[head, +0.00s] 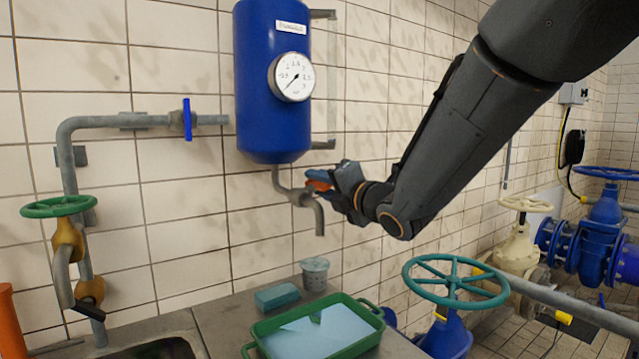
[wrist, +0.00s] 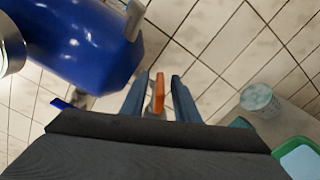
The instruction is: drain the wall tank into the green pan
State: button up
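The blue wall tank (head: 265,125) hangs on the tiled wall with a round gauge (head: 292,77). It also shows in the wrist view (wrist: 70,45). A grey drain pipe (head: 319,220) comes out of its bottom and turns down. The drain valve has an orange lever (head: 318,184). My gripper (head: 328,186) is at this lever. In the wrist view the lever (wrist: 159,92) stands between my two blue fingers (wrist: 158,95), with gaps on both sides. The green pan (head: 372,310) is on the bench below, with a pale blue surface inside. No stream shows at the spout.
A grey cup (head: 314,274) and a teal block (head: 277,296) sit on the bench behind the pan. A teal handwheel (head: 455,281) stands right of the pan. Pipes with a green handwheel (head: 59,206) and a blue-handled valve (head: 187,119) are at left.

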grip_shut()
jog(key=shift+r, duration=0.1)
jog(key=h+p, duration=0.1)
jog(key=m+g+h+p, duration=0.1)
jog(key=shift+s+a+r+h, duration=0.1)
jog(key=shift+r+h, duration=0.05)
jog(key=shift+h, duration=0.25)
jog(key=m+g+h+p, duration=0.1)
jog(key=g+h, duration=0.1)
jog(key=h, duration=0.1)
jog(key=shift+p, duration=0.4)
jog(key=m+g+h+p, duration=0.1)
jog(key=g+h+p, duration=0.1)
jog(key=p, duration=0.3)
jog(key=shift+h, duration=0.5)
jog(key=g+h+p, duration=0.1)
jog(key=g+p, duration=0.1)
jog(key=p, duration=0.2)
jog(key=shift+m, duration=0.4)
jog(key=shift+f+h+p, duration=0.25)
jog(key=shift+h+p, duration=0.15)
jog(key=shift+p, duration=0.35)
